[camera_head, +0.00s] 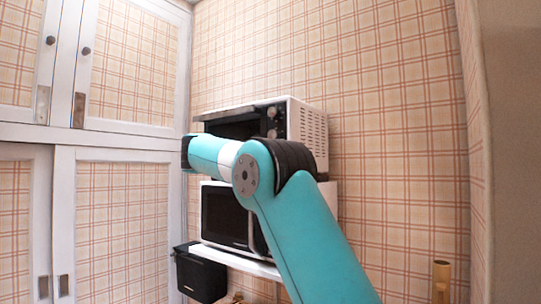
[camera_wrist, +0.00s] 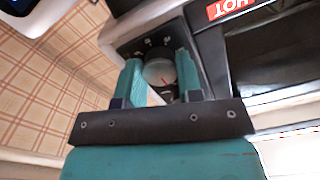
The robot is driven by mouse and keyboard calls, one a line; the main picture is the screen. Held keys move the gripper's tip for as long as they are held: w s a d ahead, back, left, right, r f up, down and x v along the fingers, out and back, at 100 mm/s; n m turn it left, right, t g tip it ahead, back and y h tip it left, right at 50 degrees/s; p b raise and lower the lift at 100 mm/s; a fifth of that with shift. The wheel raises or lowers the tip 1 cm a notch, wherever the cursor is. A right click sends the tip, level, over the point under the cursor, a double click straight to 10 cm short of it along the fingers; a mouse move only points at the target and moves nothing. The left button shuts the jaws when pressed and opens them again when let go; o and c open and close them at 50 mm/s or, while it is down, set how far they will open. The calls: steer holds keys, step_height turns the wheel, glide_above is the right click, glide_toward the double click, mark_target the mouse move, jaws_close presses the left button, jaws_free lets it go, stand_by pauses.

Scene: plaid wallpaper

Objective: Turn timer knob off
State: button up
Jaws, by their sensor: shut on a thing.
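A round grey knob (camera_wrist: 158,75) with a red pointer mark sits on a dark control panel (camera_wrist: 139,45) with small white markings. My gripper (camera_wrist: 157,66) has one teal finger on each side of the knob and is shut on it. The panel belongs to the white toaster oven (camera_head: 308,124) in the head view, whose front shows knobs (camera_head: 271,112) at its right side. My arm hides the lower part of the oven front and my gripper there. Whether the gripped knob is the timer cannot be read.
A white microwave (camera_head: 224,216) stands on a shelf (camera_head: 238,262) below the oven. A black bin (camera_head: 201,276) hangs at lower left. White cabinets (camera_head: 118,150) with plaid panels stand at left. A red HOT label (camera_wrist: 236,8) shows upside down on the oven.

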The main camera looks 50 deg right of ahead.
steer(key=shift+n, duration=0.6)
steer(key=shift+f+p, duration=0.1)
steer(key=shift+p, duration=0.2)
steer(key=o, duration=0.9)
